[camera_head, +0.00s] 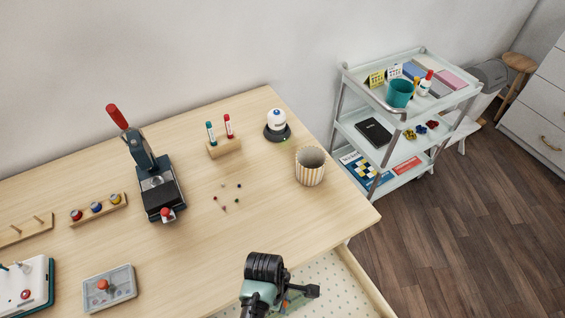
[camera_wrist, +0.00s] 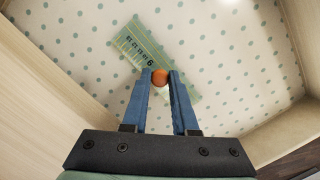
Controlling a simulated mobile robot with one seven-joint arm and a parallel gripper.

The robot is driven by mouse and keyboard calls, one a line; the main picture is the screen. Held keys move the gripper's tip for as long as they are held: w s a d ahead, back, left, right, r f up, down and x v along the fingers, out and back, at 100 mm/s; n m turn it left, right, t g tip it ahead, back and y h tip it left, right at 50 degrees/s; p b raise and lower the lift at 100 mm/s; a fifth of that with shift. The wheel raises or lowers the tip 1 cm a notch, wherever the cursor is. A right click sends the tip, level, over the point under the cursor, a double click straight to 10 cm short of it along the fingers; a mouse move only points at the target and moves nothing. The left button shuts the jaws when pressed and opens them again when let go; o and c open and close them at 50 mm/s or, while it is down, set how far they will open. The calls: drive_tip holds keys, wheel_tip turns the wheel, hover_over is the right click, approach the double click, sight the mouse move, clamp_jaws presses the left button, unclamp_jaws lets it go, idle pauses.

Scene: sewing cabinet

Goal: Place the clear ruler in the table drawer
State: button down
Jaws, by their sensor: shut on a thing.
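The clear ruler (camera_wrist: 139,46) is a pale green, see-through strip with dark numbers, and an orange knob (camera_wrist: 160,77) stands near its middle. My gripper (camera_wrist: 161,79) is shut on this knob, with its blue fingers on either side of it. The table drawer is open, and its white liner with green dots (camera_wrist: 225,50) lies below the ruler. In the head view the open drawer (camera_head: 325,280) shows at the bottom, with my gripper (camera_head: 284,300) over it. I cannot tell whether the ruler touches the drawer floor.
Wooden drawer walls (camera_wrist: 60,75) stand around my gripper. The tabletop (camera_head: 255,225) holds a press (camera_head: 158,185), a striped cup (camera_head: 310,167), a marker stand (camera_head: 224,148) and several pins. A white cart (camera_head: 345,120) stands at the right. The drawer floor around the ruler looks clear.

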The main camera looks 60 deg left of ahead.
drive_tip(key=shift+f, duration=0.2)
drive_tip(key=c, duration=0.7)
unclamp_jaws()
drive_tip(key=r, duration=0.4)
drive_tip(key=a+r+p, duration=0.1)
drive_tip(key=r, duration=0.3)
drive_tip(key=s+r+p, duration=0.1)
drive_tip(key=r, duration=0.3)
drive_tip(key=shift+s+a+r, duration=0.1)
drive_tip(key=shift+a, duration=0.05)
